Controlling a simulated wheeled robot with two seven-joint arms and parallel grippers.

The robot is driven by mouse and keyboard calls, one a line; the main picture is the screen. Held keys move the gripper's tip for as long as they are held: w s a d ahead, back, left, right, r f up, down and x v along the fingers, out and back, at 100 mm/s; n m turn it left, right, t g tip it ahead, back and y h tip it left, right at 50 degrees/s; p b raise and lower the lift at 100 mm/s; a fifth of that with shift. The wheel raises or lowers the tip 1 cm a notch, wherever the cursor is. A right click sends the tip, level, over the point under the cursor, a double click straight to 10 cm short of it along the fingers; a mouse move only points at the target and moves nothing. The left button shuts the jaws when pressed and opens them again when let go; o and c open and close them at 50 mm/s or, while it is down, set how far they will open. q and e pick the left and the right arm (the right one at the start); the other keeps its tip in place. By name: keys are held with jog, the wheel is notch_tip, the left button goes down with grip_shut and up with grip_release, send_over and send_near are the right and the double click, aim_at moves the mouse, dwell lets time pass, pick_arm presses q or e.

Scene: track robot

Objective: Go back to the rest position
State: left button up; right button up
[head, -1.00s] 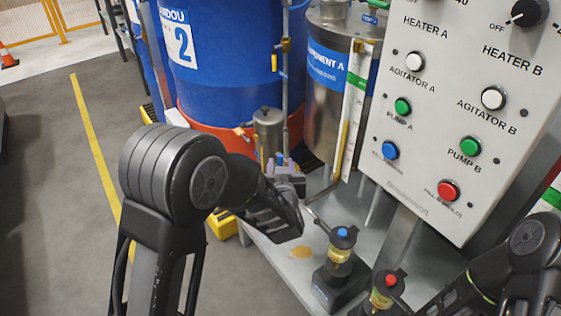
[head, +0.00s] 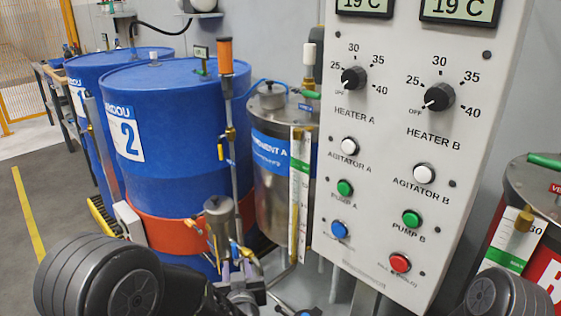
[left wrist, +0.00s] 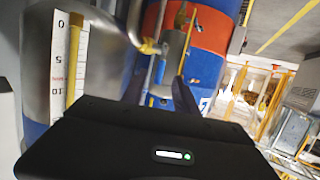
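My left gripper (head: 237,270) shows at the lower middle of the head view, past the dark joint of my left arm. It is in front of the orange band of the blue drum marked 2 (head: 170,120). In the left wrist view the two dark fingers of the left gripper (left wrist: 160,88) stand apart with nothing held between them. A metal canister with pipes (head: 219,222) is behind the fingertips. Only a dark rounded part of my right arm shows at the lower right; my right gripper is out of view.
A white control panel (head: 385,215) with dials and coloured buttons stands to the right of my left gripper. A steel tank (head: 270,185) labelled component A stands behind it. Another tank (head: 530,185) is at the far right. Open grey floor (head: 50,225) lies at the left.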

pick_arm(q)
jog(key=s+d+f+m+g+h, duration=0.1)
jog(key=s+f+g+h, duration=0.3)
jog(key=f, duration=0.6)
jog(key=s+d+f+g, duration=0.1)
jog(key=s+f+g, duration=0.1)
jog(key=s+f, duration=0.6)
jog(key=s+d+f+g+h, duration=0.2)
jog(key=s+d+f+g, duration=0.15)
jog(key=s+f, duration=0.4)
jog(key=s+d+f+g+h, duration=0.2)
jog(key=s+f+g, duration=0.25)
jog(key=s, duration=0.55)
notch_tip(320, 180, up, 20)
jog(key=s+p, duration=0.1)
jog(key=p, duration=1.9)
jog(key=shift+d+f, duration=0.15)
jog(key=shift+d, duration=0.15)
jog(key=shift+s, duration=0.1)
jog(key=shift+m, duration=0.3)
